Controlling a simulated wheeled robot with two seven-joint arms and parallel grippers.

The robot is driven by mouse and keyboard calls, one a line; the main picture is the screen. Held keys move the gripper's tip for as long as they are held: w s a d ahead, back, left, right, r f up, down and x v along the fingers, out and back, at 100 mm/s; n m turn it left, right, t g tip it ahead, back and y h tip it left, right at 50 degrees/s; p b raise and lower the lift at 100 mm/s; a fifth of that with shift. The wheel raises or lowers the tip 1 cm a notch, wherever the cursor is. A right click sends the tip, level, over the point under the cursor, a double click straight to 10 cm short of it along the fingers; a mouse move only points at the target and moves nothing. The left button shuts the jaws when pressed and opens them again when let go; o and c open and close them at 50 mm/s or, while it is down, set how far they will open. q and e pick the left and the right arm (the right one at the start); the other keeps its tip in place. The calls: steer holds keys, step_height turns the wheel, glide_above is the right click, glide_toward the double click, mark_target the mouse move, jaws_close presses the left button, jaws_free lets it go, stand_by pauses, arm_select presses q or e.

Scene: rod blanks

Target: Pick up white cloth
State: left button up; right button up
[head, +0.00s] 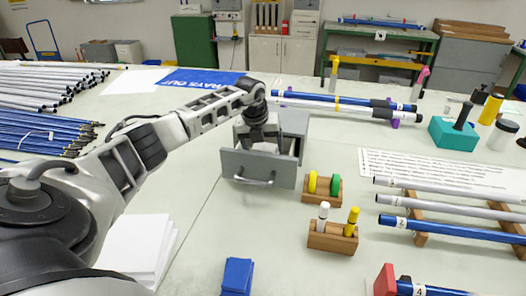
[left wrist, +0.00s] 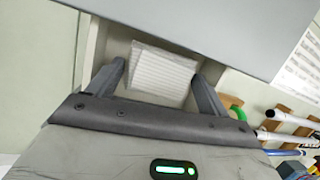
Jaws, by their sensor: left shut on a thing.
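The white cloth (left wrist: 162,72) is a folded, faintly ribbed pad in the open grey drawer (head: 258,168). It lies between the two fingers of my left gripper (left wrist: 158,80), and the jaws are shut on it. In the head view my left gripper (head: 262,146) reaches down into the drawer from above, behind the drawer front and its handle. My right gripper is in neither view.
Wooden blocks with yellow and green rings (head: 322,190) and with markers (head: 333,237) stand right of the drawer. Rods on a wooden rack (head: 420,240) lie further right. A white stack (head: 135,250) and a blue folded piece (head: 237,277) lie in front. Blue rods (head: 340,103) lie behind.

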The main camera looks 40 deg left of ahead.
mark_target(263, 147)
arm_select(q)
step_height(263, 147, up, 16)
steer(key=shift+b, duration=0.35)
steer(key=shift+r, duration=0.1)
steer(key=shift+o, duration=0.4)
steer(key=shift+d, duration=0.1)
